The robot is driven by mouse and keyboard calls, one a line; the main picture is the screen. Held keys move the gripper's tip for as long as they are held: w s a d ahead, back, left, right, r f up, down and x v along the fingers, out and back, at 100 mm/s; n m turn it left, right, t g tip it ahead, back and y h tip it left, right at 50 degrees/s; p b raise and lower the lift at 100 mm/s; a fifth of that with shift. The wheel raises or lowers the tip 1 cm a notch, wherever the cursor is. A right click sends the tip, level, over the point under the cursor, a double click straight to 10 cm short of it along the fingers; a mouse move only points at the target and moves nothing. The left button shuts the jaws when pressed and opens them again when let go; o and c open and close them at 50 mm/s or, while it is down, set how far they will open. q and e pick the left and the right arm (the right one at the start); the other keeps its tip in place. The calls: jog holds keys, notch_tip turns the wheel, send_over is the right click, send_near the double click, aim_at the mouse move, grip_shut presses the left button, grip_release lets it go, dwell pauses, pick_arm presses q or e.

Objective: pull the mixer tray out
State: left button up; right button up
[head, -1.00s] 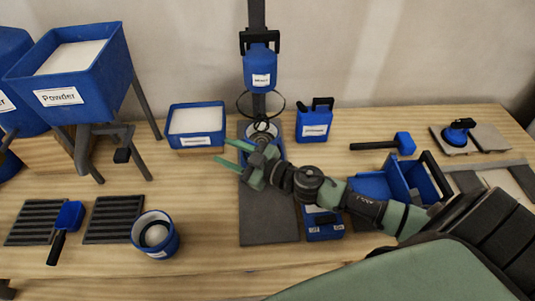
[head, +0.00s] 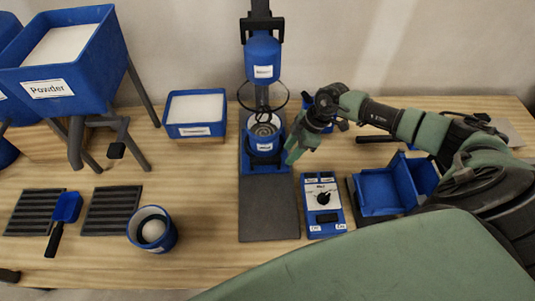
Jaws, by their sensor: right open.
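The mixer (head: 263,55) stands at the back middle, with a blue head on a dark column and a ring-shaped guard (head: 262,96) below it. Under it a blue bucket (head: 263,147) stands on the blue mixer tray (head: 256,168), at the back end of a dark flat base (head: 269,212). My right gripper (head: 292,154) is open, with green fingers pointing down just right of the bucket and tray. Its fingers overlap each other in this view, and I cannot tell whether they touch the tray. My left gripper is not in view.
A blue control box (head: 321,219) with a dial stands right of the base. Blue bins (head: 378,192) lie further right. A white-filled container (head: 195,131) is left of the mixer. A small bucket (head: 139,239) and a powder hopper (head: 70,106) stand at left. The dark base's front is clear.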

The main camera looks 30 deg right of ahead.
aim_at(266, 159)
jog(key=w+a, duration=0.1)
jog(key=a, duration=0.2)
jog(key=w+a, duration=0.1)
jog(key=a, duration=0.1)
jog(key=shift+w+a+r+p, duration=0.1)
jog(key=shift+w+a+p, duration=0.05)
jog(key=shift+w+p, duration=0.2)
jog(key=shift+x, duration=1.05)
jog(key=shift+a+f, duration=0.3)
jog(key=shift+f, duration=0.2)
grip_shut()
jog(key=shift+w, duration=0.1)
